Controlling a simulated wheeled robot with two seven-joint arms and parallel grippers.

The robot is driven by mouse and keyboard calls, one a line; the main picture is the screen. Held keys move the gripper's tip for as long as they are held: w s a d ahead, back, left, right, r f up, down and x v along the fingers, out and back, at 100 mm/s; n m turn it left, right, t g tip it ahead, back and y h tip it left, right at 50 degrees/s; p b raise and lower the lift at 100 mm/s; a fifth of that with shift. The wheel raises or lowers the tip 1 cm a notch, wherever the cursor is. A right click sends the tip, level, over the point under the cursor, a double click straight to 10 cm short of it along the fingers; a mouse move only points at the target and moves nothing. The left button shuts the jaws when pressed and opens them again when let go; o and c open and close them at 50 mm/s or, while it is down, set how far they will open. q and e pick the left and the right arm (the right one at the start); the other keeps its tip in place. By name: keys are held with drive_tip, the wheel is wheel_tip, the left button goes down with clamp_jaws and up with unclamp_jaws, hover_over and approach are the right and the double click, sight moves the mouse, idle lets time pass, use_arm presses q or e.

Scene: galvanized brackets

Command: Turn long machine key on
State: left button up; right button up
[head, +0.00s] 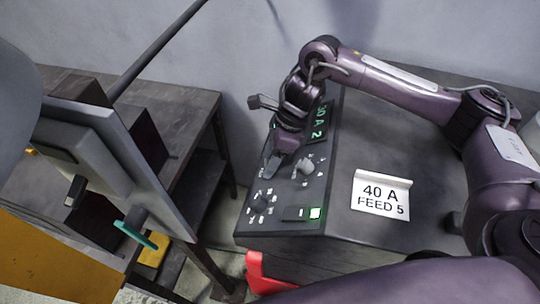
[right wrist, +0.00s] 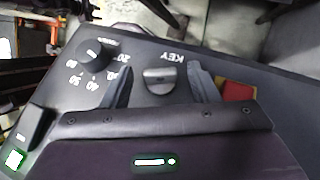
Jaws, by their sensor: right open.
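The long machine key is a grey knob (right wrist: 159,79) beside the printed word KEY on the dark control panel (head: 285,190). In the right wrist view it sits between the two fingers of my right gripper (right wrist: 160,86), with a gap visible on each side. In the head view my right gripper (head: 272,165) is over the left edge of the panel and hides the key. The gripper is open and holds nothing. My left gripper is not in view.
The panel carries a green display reading 30 A 2 (head: 318,121), a grey dial (head: 306,167), a black dial (head: 262,203) and a lit green button (head: 315,213). A sign reading 40 A FEED 5 (head: 381,194) stands on the machine top. A dark table (head: 190,105) is at left.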

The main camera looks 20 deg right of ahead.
drive_tip(key=c, duration=1)
drive_tip(key=shift+s+a+f+m+t+h+b, duration=0.1)
drive_tip(key=shift+m+t+h+b, duration=0.05)
drive_tip(key=shift+m+t+b, duration=0.4)
drive_tip(key=shift+s+f+m+t+h+b, duration=0.15)
drive_tip(key=shift+m+t+b, duration=0.15)
drive_tip(key=shift+b, duration=0.3)
drive_tip(key=shift+r+m+t+b, duration=0.1)
drive_tip(key=shift+m+t+b, duration=0.15)
drive_tip(key=shift+t+b, duration=0.15)
drive_tip(key=shift+a+r+m+t+h, duration=0.1)
drive_tip(key=shift+r+m+t+h, duration=0.1)
drive_tip(key=shift+m+t+h, duration=0.35)
drive_tip(key=o, duration=1)
